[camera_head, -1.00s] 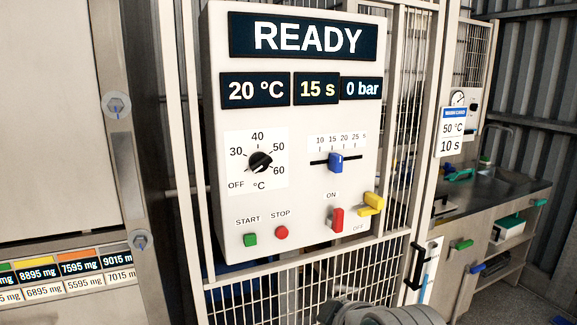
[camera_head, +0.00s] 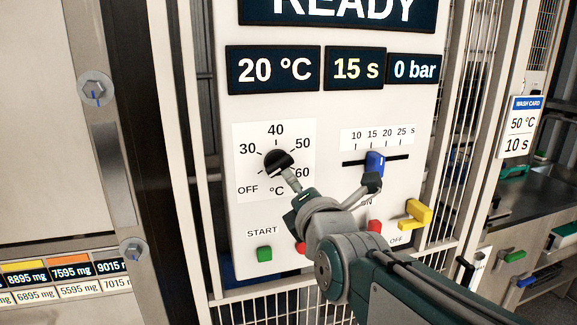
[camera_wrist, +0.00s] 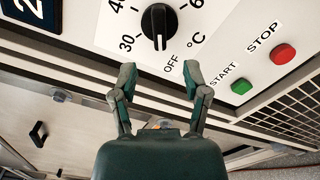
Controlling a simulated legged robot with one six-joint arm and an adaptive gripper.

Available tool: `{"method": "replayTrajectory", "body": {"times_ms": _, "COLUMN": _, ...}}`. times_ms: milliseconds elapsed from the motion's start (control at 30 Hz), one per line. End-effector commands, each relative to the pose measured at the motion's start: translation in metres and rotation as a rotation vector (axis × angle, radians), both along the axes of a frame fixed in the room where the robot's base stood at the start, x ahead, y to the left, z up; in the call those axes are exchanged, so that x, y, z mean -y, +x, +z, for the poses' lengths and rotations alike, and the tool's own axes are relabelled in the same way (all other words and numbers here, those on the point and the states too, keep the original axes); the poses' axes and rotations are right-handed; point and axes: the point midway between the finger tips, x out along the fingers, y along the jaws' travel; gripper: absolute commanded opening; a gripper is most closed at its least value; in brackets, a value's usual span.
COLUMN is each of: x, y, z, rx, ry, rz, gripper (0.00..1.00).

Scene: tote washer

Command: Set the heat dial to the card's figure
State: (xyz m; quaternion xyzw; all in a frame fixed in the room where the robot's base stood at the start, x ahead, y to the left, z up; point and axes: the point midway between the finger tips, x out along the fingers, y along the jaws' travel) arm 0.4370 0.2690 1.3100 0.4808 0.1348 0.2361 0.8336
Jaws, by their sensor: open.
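The heat dial (camera_head: 278,162) is a round black knob on the white panel, ringed by OFF, 30, 40, 50 and 60. In the wrist view the dial (camera_wrist: 158,26) has its white mark towards the OFF side. The temperature display (camera_head: 273,69) reads 20 °C. The wash card (camera_head: 520,127) at the right reads 50 °C and 10 s. My gripper (camera_wrist: 160,76) is open and empty. In the wrist view its fingertips are apart, short of the dial, one near 30 and one between OFF and START. In the head view my arm partly covers the dial's lower right.
The blue time slider (camera_head: 375,162) stands near 15, partly behind my arm. The green START button (camera_head: 264,254) and red STOP button (camera_wrist: 283,54) are below the dial. A yellow lever (camera_head: 414,214) sticks out at the panel's right. Wire fencing (camera_head: 460,180) flanks the panel.

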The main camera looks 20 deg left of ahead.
Motion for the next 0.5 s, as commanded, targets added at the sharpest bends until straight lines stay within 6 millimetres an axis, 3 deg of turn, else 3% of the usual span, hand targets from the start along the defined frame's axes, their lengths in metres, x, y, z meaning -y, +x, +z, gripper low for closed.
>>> {"method": "replayTrajectory", "body": {"times_ms": 500, "x": -0.041, "y": 0.069, "z": -0.001, "rx": -0.005, "ry": 0.0, "rz": 0.0, "gripper": 0.6}}
